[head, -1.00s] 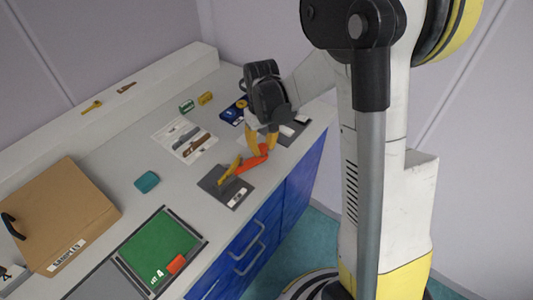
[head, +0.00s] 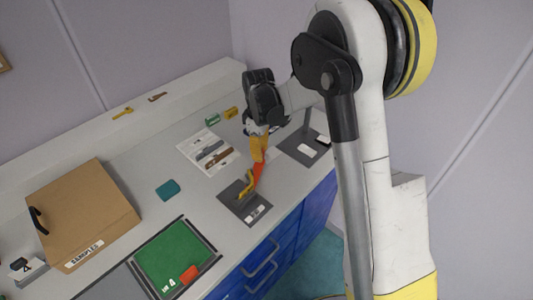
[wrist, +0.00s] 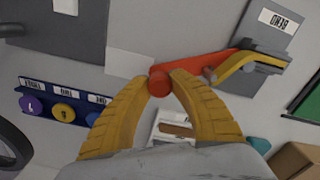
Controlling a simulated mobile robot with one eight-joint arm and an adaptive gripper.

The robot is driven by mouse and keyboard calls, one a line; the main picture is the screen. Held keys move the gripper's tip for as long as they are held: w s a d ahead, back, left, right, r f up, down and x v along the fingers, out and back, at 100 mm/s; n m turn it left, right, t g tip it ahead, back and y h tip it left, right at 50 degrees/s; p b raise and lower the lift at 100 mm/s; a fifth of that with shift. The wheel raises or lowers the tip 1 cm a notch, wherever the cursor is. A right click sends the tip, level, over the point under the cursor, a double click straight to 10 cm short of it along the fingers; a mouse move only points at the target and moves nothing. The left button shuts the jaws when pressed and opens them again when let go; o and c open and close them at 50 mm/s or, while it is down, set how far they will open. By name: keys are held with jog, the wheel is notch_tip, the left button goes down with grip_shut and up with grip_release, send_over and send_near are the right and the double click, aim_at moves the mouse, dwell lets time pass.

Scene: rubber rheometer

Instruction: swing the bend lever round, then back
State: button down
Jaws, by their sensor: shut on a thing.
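The orange-red bend lever (head: 259,173) sits on a dark base plate (head: 233,189) near the bench's front edge. In the wrist view the lever (wrist: 205,66) runs right from its round knob to the plate (wrist: 240,82), which bears a white BEND label (wrist: 278,22). A yellow bent piece (wrist: 252,62) lies by the lever's plate end, also visible in the head view (head: 245,186). My gripper (head: 258,158) has its yellow fingers closed about the knob end; in the wrist view the fingertips (wrist: 163,80) flank the knob.
A second dark plate with a post (head: 292,148) stands right of the lever. A blue rack with round discs (wrist: 60,105) is close by. Further left are a picture card (head: 190,146), a teal block (head: 168,190), a green tray (head: 150,263) and a SAMPLES box (head: 80,215).

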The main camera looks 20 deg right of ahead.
jog(key=shift+w+a+n, duration=0.25)
jog(key=shift+a+n, duration=0.2)
jog(key=shift+n, duration=0.05)
jog(key=c, duration=1.1)
grip_release()
jog(key=shift+c, duration=0.2)
jog(key=shift+r, duration=0.1)
notch_tip(320, 180, up, 12)
